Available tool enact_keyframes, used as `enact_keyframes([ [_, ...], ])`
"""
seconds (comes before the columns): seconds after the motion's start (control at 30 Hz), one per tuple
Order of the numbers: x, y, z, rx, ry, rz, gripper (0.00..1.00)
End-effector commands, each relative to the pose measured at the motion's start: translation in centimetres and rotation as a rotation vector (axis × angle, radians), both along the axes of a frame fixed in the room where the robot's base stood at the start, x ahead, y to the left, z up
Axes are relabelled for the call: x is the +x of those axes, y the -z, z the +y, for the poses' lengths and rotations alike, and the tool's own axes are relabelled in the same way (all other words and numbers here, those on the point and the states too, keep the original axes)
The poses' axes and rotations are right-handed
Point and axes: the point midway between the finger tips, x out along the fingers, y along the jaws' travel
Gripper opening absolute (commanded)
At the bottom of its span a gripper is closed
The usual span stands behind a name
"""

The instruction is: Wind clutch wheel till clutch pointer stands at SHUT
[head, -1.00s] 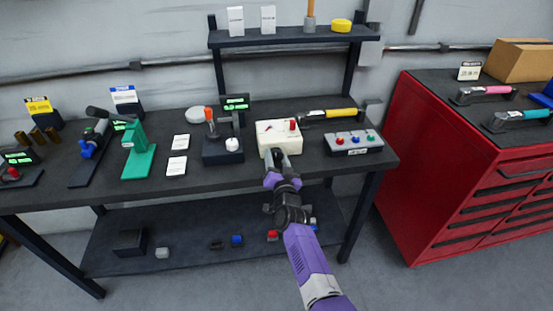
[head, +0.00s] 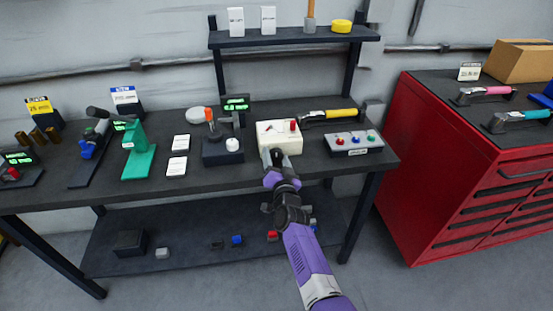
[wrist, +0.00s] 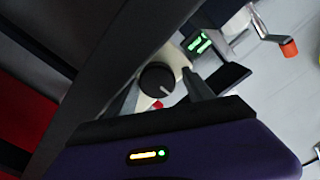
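The cream-white actuator box (head: 290,143) sits on the bench, with a red knob (head: 293,125) on its top right. Its top face carries small markings; the pointer and any SHUT mark are too small to read. In the wrist view a dark round wheel (wrist: 157,79) with a pale line on it sits against the cream body. I take this for the clutch wheel; in the head view my gripper hides it. My gripper (head: 271,151) is at the box's front left, fingers apart. In the wrist view the wheel shows between the fingers; contact cannot be told.
A dark box with an orange-topped lever (head: 211,120) stands left of the actuator, with a green-lit display (head: 236,103) behind it. A button box (head: 353,143) stands to the right. A yellow-handled tool (head: 327,115) lies behind. A shelf (head: 290,38) stands above.

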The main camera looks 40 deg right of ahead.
Motion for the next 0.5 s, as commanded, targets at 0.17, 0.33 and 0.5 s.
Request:
enact_keyframes([
  [0.17, -0.3, 0.51, -0.26, 0.004, 0.004, 0.008, 0.68],
  [0.33, -0.32, 0.55, -0.28, -0.039, 0.004, 0.038, 0.68],
  [0.5, -0.23, 0.42, -0.19, -0.205, 0.003, 0.149, 0.68],
])
